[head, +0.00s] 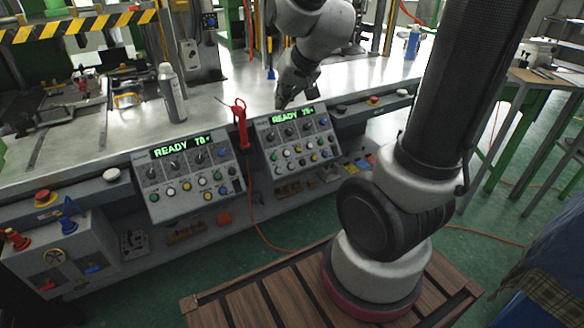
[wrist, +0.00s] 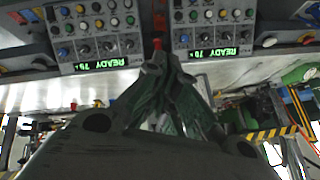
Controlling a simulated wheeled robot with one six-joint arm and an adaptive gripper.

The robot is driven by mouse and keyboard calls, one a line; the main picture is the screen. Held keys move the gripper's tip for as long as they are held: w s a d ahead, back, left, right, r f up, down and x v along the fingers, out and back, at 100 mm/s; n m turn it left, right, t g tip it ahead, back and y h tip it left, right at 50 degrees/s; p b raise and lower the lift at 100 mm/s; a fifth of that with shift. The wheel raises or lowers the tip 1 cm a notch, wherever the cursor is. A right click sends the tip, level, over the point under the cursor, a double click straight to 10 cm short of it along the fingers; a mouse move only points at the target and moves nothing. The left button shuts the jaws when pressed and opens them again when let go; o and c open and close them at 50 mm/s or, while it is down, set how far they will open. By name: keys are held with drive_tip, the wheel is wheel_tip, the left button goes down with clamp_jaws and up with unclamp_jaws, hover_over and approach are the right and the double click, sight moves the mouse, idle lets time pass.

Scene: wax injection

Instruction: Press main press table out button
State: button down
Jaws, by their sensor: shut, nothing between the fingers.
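Two sloped control panels stand at the table's front edge. The left panel (head: 187,175) has a green "READY 70" display, and the right panel (head: 298,143) has a similar "READY" display, reading about 75. Both carry rows of knobs and small coloured buttons. Their labels are too small to read, so I cannot tell which is the table out button. My gripper (head: 282,104) is above the table just behind the right panel's top edge, shut and empty. In the upside-down wrist view, its fingertips (wrist: 160,66) point toward the gap between the panels, apart from any button.
A red-handled tool (head: 240,122) stands between the panels, its cable hanging down. A spray can (head: 171,93) stands on the metal table behind the left panel. A red emergency button (head: 43,197) is at far left. A wooden-slat platform (head: 262,300) lies in front.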

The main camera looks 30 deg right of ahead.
sight(291, 167)
drive_tip(key=w+d+f+m+t+h, duration=0.25)
drive_tip(key=w+f+m+h, duration=0.2)
drive_tip(key=w+f, duration=0.85)
drive_tip(key=s+d+f+m+h, duration=0.1)
drive_tip(key=s+d+f+h, duration=0.2)
drive_tip(key=f, duration=0.4)
drive_tip(key=s+d+f+m+h, duration=0.2)
drive_tip(key=s+d+f+h, duration=0.1)
drive_tip(key=d+f, duration=0.3)
drive_tip(key=shift+s+f+h, duration=0.25)
drive_tip(key=shift+f+h, duration=0.2)
drive_tip(key=shift+f, duration=0.5)
drive_tip(key=shift+w+f, duration=0.1)
drive_tip(key=shift+w+f, duration=1.4)
drive_tip(key=shift+w, duration=0.25)
drive_tip(key=shift+w+f, duration=1.35)
drive_tip(key=shift+w, duration=0.3)
drive_tip(key=shift+w+f, duration=0.25)
drive_tip(key=shift+w, duration=0.05)
